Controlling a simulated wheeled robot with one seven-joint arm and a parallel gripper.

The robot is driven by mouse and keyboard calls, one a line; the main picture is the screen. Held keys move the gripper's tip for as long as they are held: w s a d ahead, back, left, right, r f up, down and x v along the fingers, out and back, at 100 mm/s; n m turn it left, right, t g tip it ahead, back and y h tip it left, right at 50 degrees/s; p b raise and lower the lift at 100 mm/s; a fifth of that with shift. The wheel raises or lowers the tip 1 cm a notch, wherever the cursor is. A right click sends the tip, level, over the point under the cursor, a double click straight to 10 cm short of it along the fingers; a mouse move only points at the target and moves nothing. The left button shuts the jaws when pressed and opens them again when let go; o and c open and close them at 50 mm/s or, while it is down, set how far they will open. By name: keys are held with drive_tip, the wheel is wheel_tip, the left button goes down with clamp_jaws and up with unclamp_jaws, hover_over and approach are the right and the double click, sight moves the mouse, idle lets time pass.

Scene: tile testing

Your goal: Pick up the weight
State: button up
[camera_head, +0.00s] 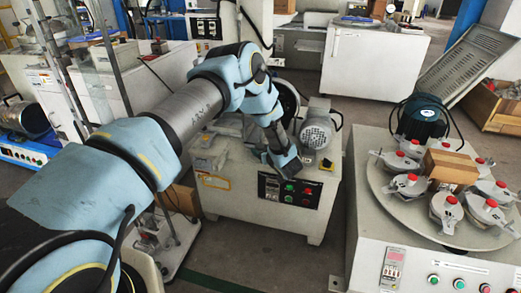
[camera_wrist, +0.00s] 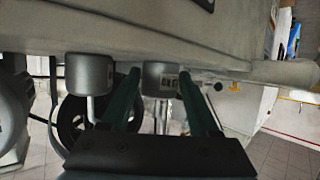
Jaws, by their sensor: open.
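In the wrist view, two grey cylindrical weights appear below a large pale grey machine surface. One weight (camera_wrist: 162,77), with a dark marking, appears between the tips of my gripper's two green fingers. My gripper (camera_wrist: 159,92) is open; I cannot tell how deep the weight sits between the fingers or whether they touch it. The other weight (camera_wrist: 89,73) is outside the left finger. In the head view, my gripper (camera_head: 283,160) is low over the middle machine, and I cannot make out the weights there.
The middle machine (camera_head: 265,215) has a control panel (camera_head: 290,190) and a grey motor (camera_head: 317,128). To the right stands a machine with a round table (camera_head: 400,208), several red-knobbed clamps and a brown block (camera_head: 451,167). Open floor shows between the machines (camera_head: 325,255).

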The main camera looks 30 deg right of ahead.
drive_tip(key=shift+c, duration=0.4)
clamp_jaws()
